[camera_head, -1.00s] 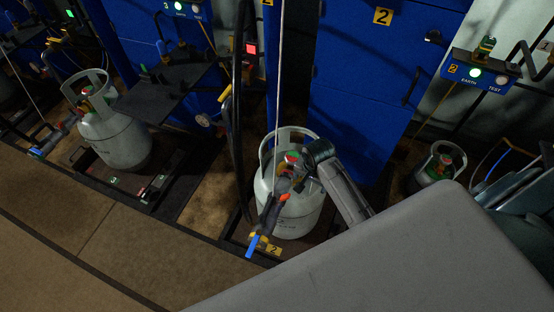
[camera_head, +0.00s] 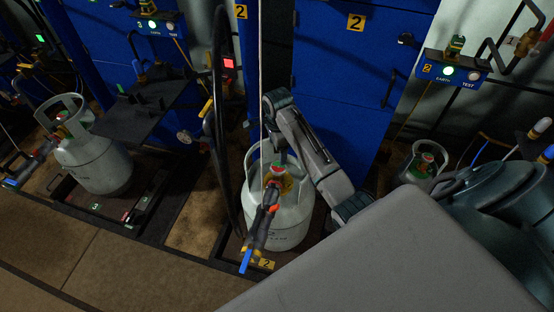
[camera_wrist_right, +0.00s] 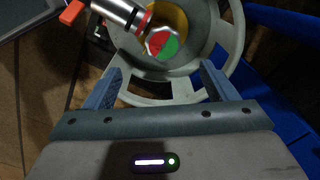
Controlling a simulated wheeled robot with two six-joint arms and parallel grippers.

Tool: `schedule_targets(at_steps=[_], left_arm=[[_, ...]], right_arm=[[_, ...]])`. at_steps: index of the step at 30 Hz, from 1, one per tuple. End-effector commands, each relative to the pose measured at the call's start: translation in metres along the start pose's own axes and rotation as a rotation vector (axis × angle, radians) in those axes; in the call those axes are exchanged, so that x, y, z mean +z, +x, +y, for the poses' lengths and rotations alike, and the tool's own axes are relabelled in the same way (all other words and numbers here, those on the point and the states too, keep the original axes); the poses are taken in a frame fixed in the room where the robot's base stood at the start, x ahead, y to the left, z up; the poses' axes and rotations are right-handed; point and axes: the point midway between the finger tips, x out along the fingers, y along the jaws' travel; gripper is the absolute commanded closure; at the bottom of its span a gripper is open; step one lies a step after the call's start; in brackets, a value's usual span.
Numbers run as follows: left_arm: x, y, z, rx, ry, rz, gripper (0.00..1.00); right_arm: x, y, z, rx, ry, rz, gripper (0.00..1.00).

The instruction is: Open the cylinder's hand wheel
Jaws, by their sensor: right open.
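The grey-white gas cylinder (camera_head: 290,232) stands upright on the scale marked 2, with a collar around its top. Its red and green hand wheel (camera_wrist_right: 163,43) shows clearly inside the collar in the right wrist view. A filling connector (camera_head: 262,222) with an orange lever (camera_wrist_right: 72,12) is attached beside the wheel. My right gripper (camera_wrist_right: 160,88) is open and empty above the collar, its fingers apart and pointing toward the wheel without touching it. My left gripper is not in view.
A second cylinder (camera_head: 95,165) stands on a scale at left, and a smaller one (camera_head: 422,165) at right. A black hose (camera_head: 222,130) hangs close left of the middle cylinder. Blue cabinets (camera_head: 345,90) stand behind. The floor in front is clear.

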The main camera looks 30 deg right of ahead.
Motion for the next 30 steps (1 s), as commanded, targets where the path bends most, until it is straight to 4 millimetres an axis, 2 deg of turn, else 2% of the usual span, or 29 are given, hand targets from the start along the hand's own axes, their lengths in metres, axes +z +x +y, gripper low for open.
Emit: schedule_targets(at_steps=[3, 7, 15, 21, 30], left_arm=[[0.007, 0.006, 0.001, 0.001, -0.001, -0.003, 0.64], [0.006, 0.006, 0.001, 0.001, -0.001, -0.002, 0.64], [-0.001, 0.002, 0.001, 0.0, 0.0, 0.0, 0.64], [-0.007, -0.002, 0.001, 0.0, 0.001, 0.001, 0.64], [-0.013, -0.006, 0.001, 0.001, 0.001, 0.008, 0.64]], right_arm=[[-0.001, -0.001, -0.007, 0.01, 0.047, -0.003, 0.21], [-0.001, 0.013, -0.006, 0.012, 0.052, -0.004, 0.21], [-0.001, 0.064, -0.006, 0.012, 0.05, -0.004, 0.21], [0.0, 0.094, -0.005, 0.011, 0.049, -0.003, 0.21], [0.0, 0.105, -0.006, 0.008, 0.048, -0.003, 0.21]])
